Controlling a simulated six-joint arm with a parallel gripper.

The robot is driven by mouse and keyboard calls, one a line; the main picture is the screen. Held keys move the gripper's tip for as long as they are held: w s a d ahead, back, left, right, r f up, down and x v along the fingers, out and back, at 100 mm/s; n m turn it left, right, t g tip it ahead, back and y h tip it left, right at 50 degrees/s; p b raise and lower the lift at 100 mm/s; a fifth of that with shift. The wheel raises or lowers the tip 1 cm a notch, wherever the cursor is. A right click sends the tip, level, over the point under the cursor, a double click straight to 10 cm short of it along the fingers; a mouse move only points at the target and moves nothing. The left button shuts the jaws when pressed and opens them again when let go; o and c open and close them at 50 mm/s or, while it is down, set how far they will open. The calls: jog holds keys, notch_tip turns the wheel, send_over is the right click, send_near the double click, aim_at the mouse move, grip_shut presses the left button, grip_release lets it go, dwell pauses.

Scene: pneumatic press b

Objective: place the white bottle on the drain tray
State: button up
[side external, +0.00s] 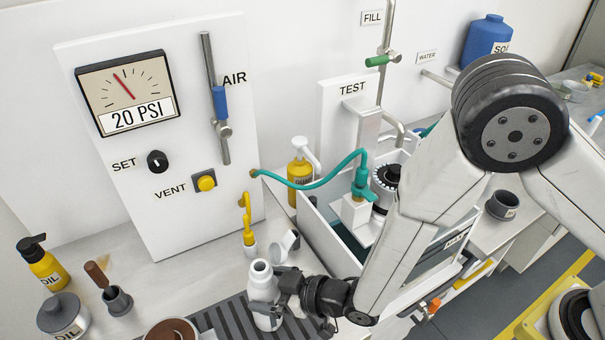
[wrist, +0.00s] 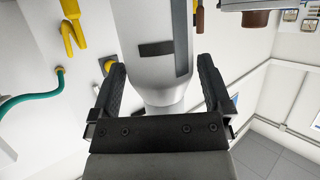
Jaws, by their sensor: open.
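The white bottle (side external: 262,283) stands upright, its open mouth facing up, at the dark grooved drain tray (side external: 232,317) in the side external view. Its lower end appears to be over the tray, but the contact is not clearly visible. My gripper (side external: 283,292) is beside the bottle on the right, at the height of its body. In the wrist view, the bottle (wrist: 152,45) is large, between the two spread black fingers of my gripper (wrist: 163,75). There is a visible gap on each side of its narrower part. The fingers are open.
A panel with a gauge (side external: 127,92) rises behind the tray. A yellow nozzle (side external: 248,225) hangs near the bottle. A white-walled basin (side external: 318,225) with a teal hose (side external: 315,185) is behind my gripper. A brown round container (side external: 172,332) and oil containers (side external: 62,315) are at left.

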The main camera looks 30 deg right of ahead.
jog(key=v, duration=1.1)
jog(key=shift+w, duration=0.1)
dwell(0.5)
jog(key=w+d+r+m+g+h, duration=0.2)
jog(key=w+d+m+g+h, duration=0.25)
jog(key=d, duration=0.85)
jog(key=s+d+r+m+g+h, duration=0.1)
jog(key=s+d+r+h, duration=0.1)
jog(key=d, duration=0.5)
jog(key=s+d+r+m+g+h, duration=0.2)
jog(key=d, duration=0.6)
jog(key=shift+s, duration=0.35)
